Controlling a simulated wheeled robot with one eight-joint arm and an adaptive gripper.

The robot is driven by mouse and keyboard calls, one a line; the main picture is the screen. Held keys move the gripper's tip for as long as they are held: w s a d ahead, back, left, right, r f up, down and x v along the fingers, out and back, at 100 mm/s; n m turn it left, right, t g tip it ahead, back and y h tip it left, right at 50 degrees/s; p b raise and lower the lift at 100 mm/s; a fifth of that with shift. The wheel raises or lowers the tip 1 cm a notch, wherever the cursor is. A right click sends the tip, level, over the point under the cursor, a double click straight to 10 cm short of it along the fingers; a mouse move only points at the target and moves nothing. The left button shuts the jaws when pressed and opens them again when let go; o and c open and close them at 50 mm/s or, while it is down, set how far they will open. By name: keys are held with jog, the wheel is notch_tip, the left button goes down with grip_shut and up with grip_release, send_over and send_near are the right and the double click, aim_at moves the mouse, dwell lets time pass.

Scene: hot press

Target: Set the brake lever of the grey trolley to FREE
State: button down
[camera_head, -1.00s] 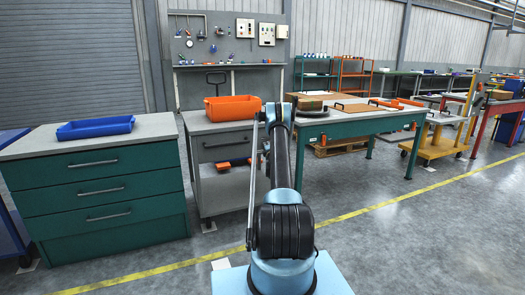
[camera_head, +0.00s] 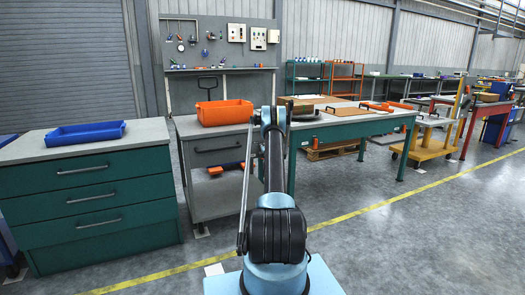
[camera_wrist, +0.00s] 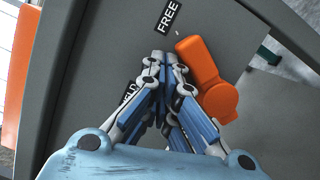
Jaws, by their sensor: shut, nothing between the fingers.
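The grey trolley (camera_head: 215,148) stands left of my arm in the head view. Its grey panel (camera_wrist: 75,60) fills much of the wrist view. There the orange brake lever (camera_wrist: 205,75) has its round hub at lower right, and its arm points up and left toward the FREE label (camera_wrist: 168,17). A second label (camera_wrist: 128,94), ending in "LD", is partly covered by my fingers. My gripper (camera_wrist: 165,57) is shut and empty, with its fingertips just left of the lever arm. I cannot tell whether they touch it. The lever is hidden in the head view.
An orange bin (camera_head: 225,113) sits on the trolley top. A green drawer cabinet (camera_head: 90,190) with a blue tray (camera_head: 85,133) stands to the left. A green workbench (camera_head: 350,128) stands to the right. The floor at right is open.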

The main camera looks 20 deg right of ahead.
dwell(0.4)
jog(key=a, duration=0.1)
jog(key=a+r, duration=0.2)
jog(key=shift+s+a, duration=0.25)
jog(key=s+r, duration=0.1)
jog(key=s, duration=0.9)
jog(key=shift+a, duration=0.2)
jog(key=shift+r, duration=0.1)
